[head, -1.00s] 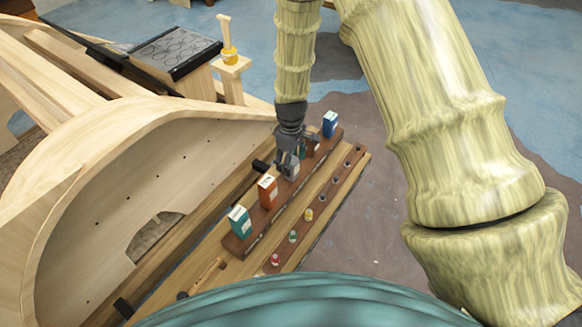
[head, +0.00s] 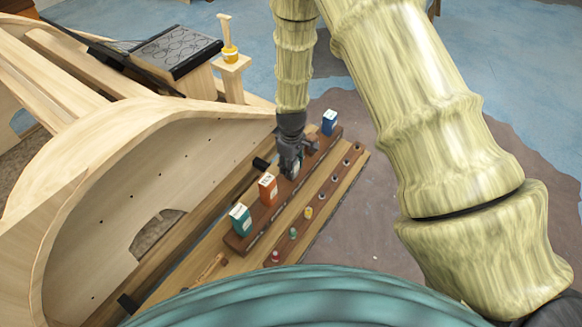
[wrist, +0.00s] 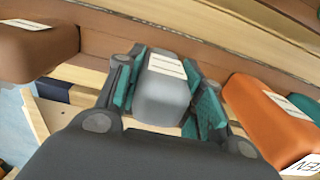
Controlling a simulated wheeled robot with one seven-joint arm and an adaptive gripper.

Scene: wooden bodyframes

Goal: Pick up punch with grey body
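The grey-bodied punch (wrist: 163,93) stands in the wrist view with a white label on its top. My gripper (wrist: 167,84) is around it, with one teal-padded finger on each side. The fingers are apart, and a firm grip does not show; the left pad lies very close to the grey body. In the head view my gripper (head: 290,172) is down at the wooden rack and mostly hides the grey punch.
An orange punch (wrist: 268,122) stands close to the right finger in the wrist view, and a brown one (wrist: 35,52) is at left. In the head view a teal punch (head: 240,219) and a blue punch (head: 329,122) share the rack (head: 243,244). Small coloured pieces line the front strip.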

